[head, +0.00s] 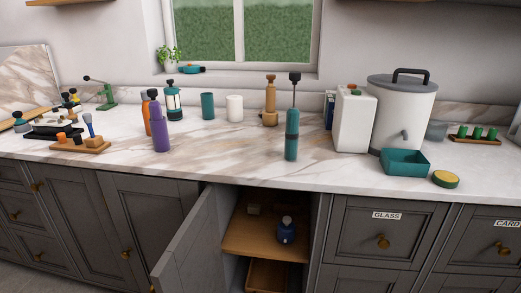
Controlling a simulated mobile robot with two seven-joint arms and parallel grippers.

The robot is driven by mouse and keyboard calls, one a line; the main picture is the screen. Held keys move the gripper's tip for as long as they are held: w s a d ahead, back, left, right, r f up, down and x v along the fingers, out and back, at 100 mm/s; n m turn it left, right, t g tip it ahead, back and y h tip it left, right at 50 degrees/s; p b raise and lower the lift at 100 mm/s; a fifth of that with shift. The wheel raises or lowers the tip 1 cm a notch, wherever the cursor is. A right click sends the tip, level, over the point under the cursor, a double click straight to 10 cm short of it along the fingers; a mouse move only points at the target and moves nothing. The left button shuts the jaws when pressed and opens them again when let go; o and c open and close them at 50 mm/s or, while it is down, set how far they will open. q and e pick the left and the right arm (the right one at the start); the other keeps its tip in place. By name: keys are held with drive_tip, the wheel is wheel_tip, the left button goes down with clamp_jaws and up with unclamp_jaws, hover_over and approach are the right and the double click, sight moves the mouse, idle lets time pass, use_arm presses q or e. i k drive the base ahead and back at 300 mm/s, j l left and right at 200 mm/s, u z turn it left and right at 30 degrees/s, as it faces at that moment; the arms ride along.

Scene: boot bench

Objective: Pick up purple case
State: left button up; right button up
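The only clearly purple thing is a tall upright cylinder with a narrower dark top, which I take as the purple case (160,130). It stands on the marble counter, left of the middle. An orange bottle (146,116) stands just behind it and is partly hidden by it. Neither of my grippers shows in the head view, and nothing is touching the purple case.
A teal pump-like bottle (292,135) stands near the counter's front edge. A wooden block with tools (92,149) lies at left. Below, a cabinet door (192,245) hangs open. The marble counter (225,150) is clear right of the purple case.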

sight(158, 130)
drive_tip(key=j+z, duration=0.2)
drive_tip(key=j, duration=0.55)
drive_tip(key=j+z, duration=0.25)
drive_tip(key=j, duration=0.55)
drive_tip(key=k+j+z, duration=0.2)
drive_tip(key=j, duration=0.55)
drive_tip(key=i+j, duration=0.05)
drive_tip(key=i, duration=0.05)
